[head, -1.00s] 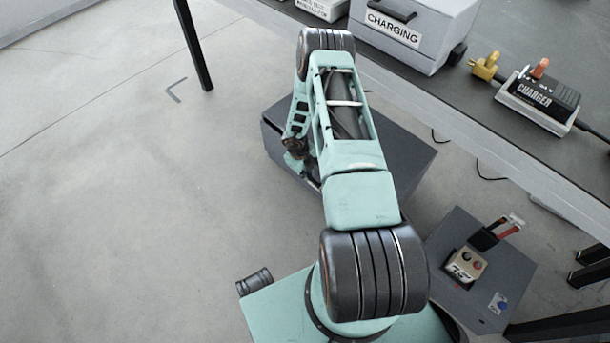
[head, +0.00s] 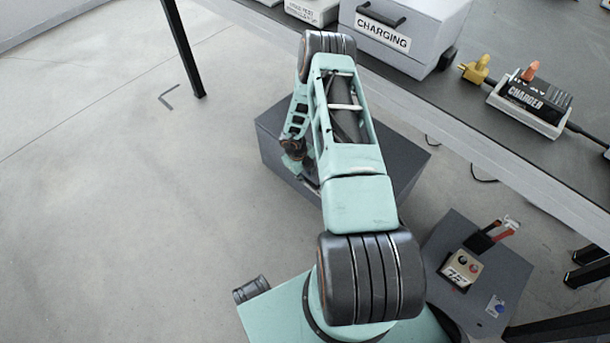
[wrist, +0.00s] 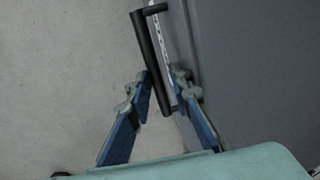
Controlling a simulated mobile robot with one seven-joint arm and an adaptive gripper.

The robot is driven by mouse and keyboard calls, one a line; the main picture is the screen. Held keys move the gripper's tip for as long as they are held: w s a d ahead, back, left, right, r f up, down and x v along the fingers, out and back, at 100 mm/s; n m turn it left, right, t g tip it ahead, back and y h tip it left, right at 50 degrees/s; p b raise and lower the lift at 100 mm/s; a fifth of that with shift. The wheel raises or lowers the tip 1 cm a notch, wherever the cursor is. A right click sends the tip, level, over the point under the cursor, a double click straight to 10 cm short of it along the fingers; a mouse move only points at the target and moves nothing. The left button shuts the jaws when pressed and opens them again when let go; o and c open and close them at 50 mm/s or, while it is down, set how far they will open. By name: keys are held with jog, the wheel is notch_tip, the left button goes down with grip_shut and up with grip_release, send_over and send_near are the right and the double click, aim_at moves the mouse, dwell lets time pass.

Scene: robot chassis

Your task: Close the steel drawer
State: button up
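A dark grey steel cabinet (head: 405,165) stands on the floor beneath the table edge in the head view, mostly behind my arm. Its drawer front is hidden there. In the wrist view a dark grey panel (wrist: 250,70) fills the right side, with a long black bar handle (wrist: 152,58) and a thin pale metal strip beside it. My gripper (wrist: 161,85) is open, its two blue-padded fingers on either side of the handle's lower part. I cannot tell whether either finger touches the handle. How far the drawer stands out cannot be told.
The table (head: 440,105) above the cabinet carries a grey box marked CHARGING (head: 400,30) and a charger (head: 535,100). A dark table leg (head: 183,50) stands at the upper left. The concrete floor (head: 110,190) on the left is clear.

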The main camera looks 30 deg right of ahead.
notch_tip(320, 180, up, 12)
jog(key=a, duration=0.2)
jog(key=shift+s+f, duration=0.25)
jog(key=shift+s, duration=0.1)
dwell(0.3)
